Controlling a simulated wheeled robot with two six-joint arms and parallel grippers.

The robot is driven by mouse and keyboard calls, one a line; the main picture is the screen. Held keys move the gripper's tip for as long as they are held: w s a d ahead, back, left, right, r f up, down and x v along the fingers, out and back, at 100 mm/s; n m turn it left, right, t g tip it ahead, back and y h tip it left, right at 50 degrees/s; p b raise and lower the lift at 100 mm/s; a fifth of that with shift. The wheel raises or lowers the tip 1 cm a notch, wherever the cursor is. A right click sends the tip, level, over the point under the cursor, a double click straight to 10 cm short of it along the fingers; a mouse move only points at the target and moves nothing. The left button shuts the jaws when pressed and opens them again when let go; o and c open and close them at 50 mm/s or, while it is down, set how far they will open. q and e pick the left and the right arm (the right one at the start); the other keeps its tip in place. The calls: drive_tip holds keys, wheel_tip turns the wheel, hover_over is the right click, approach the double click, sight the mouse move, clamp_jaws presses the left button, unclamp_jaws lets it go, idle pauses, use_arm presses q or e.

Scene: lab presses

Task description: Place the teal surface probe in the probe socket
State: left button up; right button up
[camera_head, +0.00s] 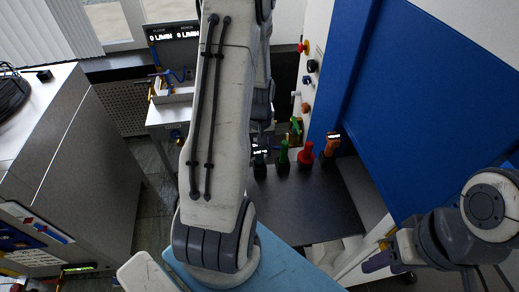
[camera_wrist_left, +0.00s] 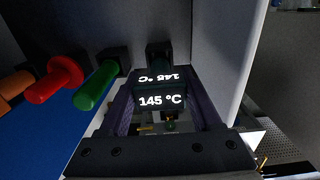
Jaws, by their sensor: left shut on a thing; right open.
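A dark-bodied probe with a lit "145 °C" display (camera_wrist_left: 163,100) is between the fingers of my left gripper (camera_wrist_left: 166,112) in the left wrist view. It is in shadow, so its teal colour is hard to make out. Its far end points at a black block (camera_wrist_left: 158,50), and I cannot tell whether it sits in it. In the head view the probe (camera_head: 260,163) is at the left end of a row of handles, and my arm hides part of the left gripper (camera_head: 261,140). My right gripper (camera_head: 378,262) is open and empty at lower right. I cannot clearly identify the probe socket.
Green (camera_head: 283,158), red (camera_head: 306,153) and orange (camera_head: 331,146) handles stand close beside the probe on a dark shelf (camera_head: 312,208). A blue panel (camera_head: 430,100) rises at the right. A bench instrument with displays (camera_head: 172,35) stands at the back. A grey cabinet (camera_head: 75,150) is at left.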

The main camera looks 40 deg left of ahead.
use_arm(q)
drive_tip(key=o, duration=1.4)
drive_tip(key=shift+f, duration=0.1)
wheel_tip(320, 180, up, 11)
drive_tip(key=p, duration=0.9)
drive_tip(key=shift+f, duration=0.2)
drive_tip(key=d+r+m, duration=0.4)
drive_tip(key=d+r, duration=0.1)
drive_tip(key=d, duration=0.4)
drive_tip(key=d+r+m, duration=0.4)
drive_tip(key=d, duration=0.6)
drive_tip(key=s+d+r+m, duration=0.2)
drive_tip(key=s+d+m, duration=0.1)
drive_tip(key=s+d, duration=0.1)
drive_tip(key=s+d+r+m, duration=0.2)
drive_tip(key=s+d+m, duration=0.1)
drive_tip(key=s, duration=0.3)
drive_tip(key=s+d+r+m+h, duration=0.1)
drive_tip(key=s+d+r+m, duration=0.1)
drive_tip(key=s, duration=0.4)
drive_tip(key=shift+s+d+r+m, duration=0.15)
drive_tip(key=shift+d+m, duration=0.55)
drive_tip(key=shift+d, duration=0.7)
